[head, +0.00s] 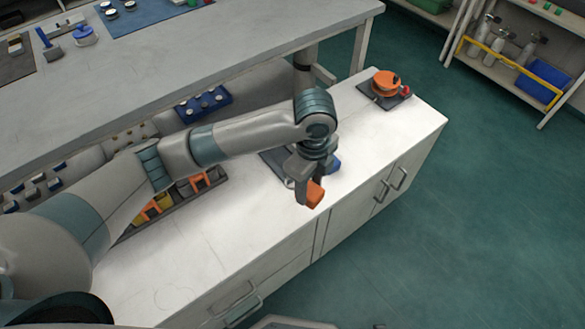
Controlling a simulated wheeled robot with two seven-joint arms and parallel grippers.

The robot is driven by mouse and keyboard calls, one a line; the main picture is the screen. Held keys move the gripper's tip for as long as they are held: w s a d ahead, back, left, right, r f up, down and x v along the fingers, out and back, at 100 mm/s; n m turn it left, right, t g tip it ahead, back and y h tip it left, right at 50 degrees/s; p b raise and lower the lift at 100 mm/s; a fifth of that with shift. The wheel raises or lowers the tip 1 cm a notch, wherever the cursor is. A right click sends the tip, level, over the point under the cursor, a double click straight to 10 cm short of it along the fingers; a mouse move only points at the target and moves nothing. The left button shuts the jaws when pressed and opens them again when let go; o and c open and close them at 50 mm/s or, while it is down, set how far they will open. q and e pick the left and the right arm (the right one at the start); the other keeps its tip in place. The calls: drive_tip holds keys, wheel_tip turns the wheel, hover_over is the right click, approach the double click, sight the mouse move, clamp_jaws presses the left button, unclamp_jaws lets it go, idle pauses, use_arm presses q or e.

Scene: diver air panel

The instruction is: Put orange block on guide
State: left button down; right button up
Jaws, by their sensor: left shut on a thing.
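The orange block (316,195) is held at the tips of my left gripper (307,190), which points down over the white counter. The gripper is shut on the block. The block appears to be above the counter; how high is hard to tell. A dark flat plate (272,158) lies on the counter behind the gripper, mostly hidden by my left arm and hand. A blue piece (334,163) shows just right of the hand. I cannot tell for sure which of these is the guide. My right gripper is not in view.
An orange round reel (386,83) sits on a dark base at the counter's far end. A tray with orange and yellow pieces (152,210) lies behind my arm. A blue tray (203,104) stands farther back. The white counter's front (240,245) is clear.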

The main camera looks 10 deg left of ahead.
use_arm(q)
drive_tip(key=shift+w+a+r+n, duration=0.15)
drive_tip(key=shift+a+r+n, duration=0.45)
drive_tip(key=shift+a+n, duration=0.25)
drive_tip(key=s+a+r+n, duration=0.2)
drive_tip(key=a+r+n, duration=0.3)
drive_tip(key=a+n, duration=0.3)
drive_tip(key=s+a+r+n, duration=0.1)
drive_tip(key=a+r+n, duration=0.5)
drive_tip(key=n, duration=0.8)
drive_tip(key=shift+s+a, duration=0.4)
drive_tip(key=shift+a, duration=0.7)
drive_tip(key=shift+r+n, duration=0.1)
drive_tip(key=shift+n, duration=0.15)
